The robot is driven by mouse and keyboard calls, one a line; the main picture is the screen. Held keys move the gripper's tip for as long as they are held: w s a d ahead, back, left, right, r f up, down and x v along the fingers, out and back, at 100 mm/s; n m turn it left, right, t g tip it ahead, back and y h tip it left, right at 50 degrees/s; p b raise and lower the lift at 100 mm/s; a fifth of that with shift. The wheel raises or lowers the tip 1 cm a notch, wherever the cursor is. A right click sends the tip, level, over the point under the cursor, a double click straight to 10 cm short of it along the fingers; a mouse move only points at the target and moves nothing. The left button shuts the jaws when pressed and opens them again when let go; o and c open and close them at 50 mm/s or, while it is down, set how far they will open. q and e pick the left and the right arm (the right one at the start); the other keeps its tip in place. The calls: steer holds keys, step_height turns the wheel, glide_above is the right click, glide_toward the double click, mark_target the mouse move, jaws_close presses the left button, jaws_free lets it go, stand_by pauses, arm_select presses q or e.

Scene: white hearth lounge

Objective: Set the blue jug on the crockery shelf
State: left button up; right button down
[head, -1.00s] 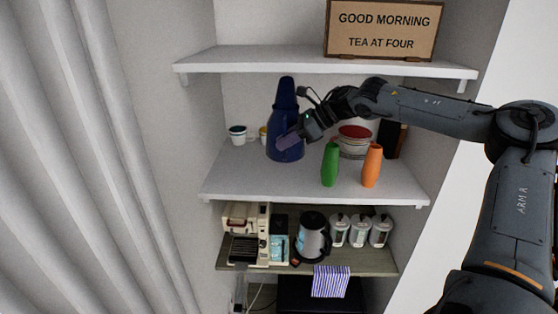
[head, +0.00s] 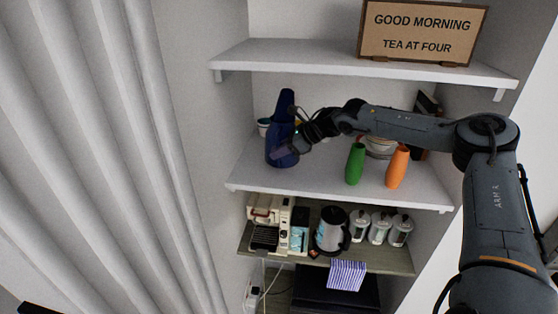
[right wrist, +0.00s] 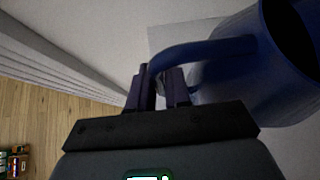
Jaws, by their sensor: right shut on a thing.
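The blue jug (head: 279,143) is over the left part of the middle shelf (head: 330,180), the one with crockery. It leans slightly, and I cannot tell whether its base touches the board. My left gripper is not in view.
A green vase (head: 355,164) and an orange vase (head: 396,167) stand at the shelf's front right, with stacked bowls (head: 381,148) behind. A small cup (head: 263,127) is partly hidden behind the jug. An upper shelf (head: 330,60) overhangs. Curtains (head: 110,150) hang at left.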

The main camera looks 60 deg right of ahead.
steer(key=shift+f+p, duration=0.8)
steer(key=shift+f, duration=1.05)
steer(key=c, duration=1.1)
jaws_free()
steer(key=shift+f, duration=0.1)
steer(key=shift+s+r, duration=0.15)
steer(key=shift+r, duration=0.1)
steer(key=shift+b+v, duration=1.6)
steer(key=shift+v, duration=4.15)
steer(key=shift+d+f, duration=0.1)
steer(key=shift+d, duration=0.05)
